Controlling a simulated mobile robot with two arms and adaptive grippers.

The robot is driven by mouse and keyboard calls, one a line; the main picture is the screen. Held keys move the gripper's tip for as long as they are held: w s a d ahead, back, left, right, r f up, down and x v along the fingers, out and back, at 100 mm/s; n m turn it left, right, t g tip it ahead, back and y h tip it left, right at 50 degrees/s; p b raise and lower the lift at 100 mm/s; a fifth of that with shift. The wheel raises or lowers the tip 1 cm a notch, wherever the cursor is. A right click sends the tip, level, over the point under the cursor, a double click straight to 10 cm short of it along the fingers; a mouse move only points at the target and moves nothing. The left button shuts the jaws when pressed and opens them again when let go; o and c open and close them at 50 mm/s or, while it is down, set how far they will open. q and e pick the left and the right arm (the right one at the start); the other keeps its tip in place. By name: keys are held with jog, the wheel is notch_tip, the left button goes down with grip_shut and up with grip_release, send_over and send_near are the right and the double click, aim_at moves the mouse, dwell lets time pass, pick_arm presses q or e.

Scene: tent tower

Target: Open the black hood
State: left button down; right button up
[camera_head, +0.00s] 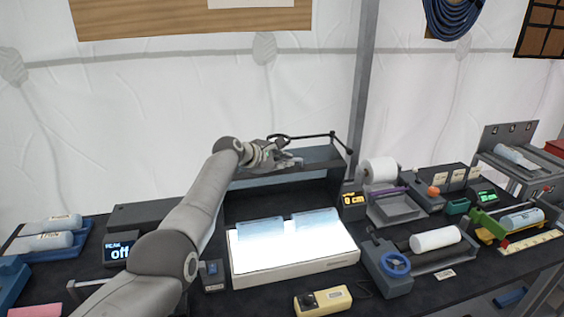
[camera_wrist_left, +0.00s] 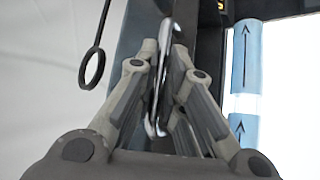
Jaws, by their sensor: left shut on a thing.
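The black hood (camera_head: 315,168) stands at the back of the bench, behind a glowing white light panel (camera_head: 292,256). Its front edge is raised, and a dark open space shows below it. My left gripper (camera_head: 288,161) reaches over to the hood's upper front edge. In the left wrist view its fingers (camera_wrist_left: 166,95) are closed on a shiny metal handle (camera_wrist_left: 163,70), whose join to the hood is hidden. My right gripper is not in view.
A thin black rod with a ring end (camera_head: 306,136) stands just above the gripper; it also shows in the left wrist view (camera_wrist_left: 92,68). A white roll (camera_head: 380,170) and a blue-wheeled roller device (camera_head: 395,264) stand to the right.

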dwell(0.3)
pick_arm(q)
jog(key=c, duration=1.5)
grip_release()
jog(key=shift+s, duration=0.1)
jog(key=shift+v, duration=5.95)
